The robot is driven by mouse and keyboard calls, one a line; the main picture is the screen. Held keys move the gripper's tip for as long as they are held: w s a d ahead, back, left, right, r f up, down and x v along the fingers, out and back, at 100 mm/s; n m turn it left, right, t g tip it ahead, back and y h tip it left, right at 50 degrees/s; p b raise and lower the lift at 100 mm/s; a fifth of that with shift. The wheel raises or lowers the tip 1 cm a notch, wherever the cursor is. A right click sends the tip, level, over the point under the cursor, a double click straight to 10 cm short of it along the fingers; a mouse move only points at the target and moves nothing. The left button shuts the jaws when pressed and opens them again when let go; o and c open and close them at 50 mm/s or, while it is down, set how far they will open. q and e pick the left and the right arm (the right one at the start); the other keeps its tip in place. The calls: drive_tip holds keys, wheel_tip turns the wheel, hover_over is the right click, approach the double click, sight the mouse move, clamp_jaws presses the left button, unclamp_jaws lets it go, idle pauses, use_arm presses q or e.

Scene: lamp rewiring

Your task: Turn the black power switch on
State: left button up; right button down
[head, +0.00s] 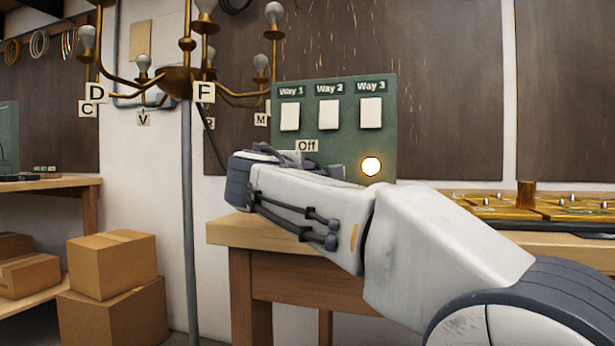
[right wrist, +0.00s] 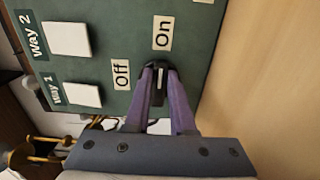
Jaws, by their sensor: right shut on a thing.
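The green control panel (head: 335,90) stands upright on the wooden bench and fills the upper left of the right wrist view (right wrist: 200,60). The black power switch (right wrist: 158,88) is on it beside the "Off" label (right wrist: 121,74) and the "On" label (right wrist: 163,33). My right gripper (right wrist: 160,72) is shut on the switch, with one purple finger on each side. I cannot tell exactly which way the lever points. In the head view my right arm hides the switch and the "On" label; "Off" (head: 307,146) shows. A round lamp (head: 371,166) on the panel glows. My left gripper is out of view.
White switches labelled Way 1 (head: 290,116), Way 2 (head: 329,114) and Way 3 (head: 371,113) sit on the panel's upper part. A brass chandelier (head: 178,80) with lettered tags hangs at left. Cardboard boxes (head: 112,264) stand lower left. A brass tray (head: 490,207) lies at right.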

drive_tip(key=c, duration=0.8)
unclamp_jaws()
drive_tip(key=shift+o, duration=0.2)
drive_tip(key=p+v, duration=0.1)
drive_tip(key=v, duration=0.8)
drive_tip(key=shift+r, duration=0.1)
drive_tip(key=shift+s+a+p, duration=0.15)
drive_tip(key=shift+s+p, duration=0.15)
drive_tip(key=shift+s, duration=0.35)
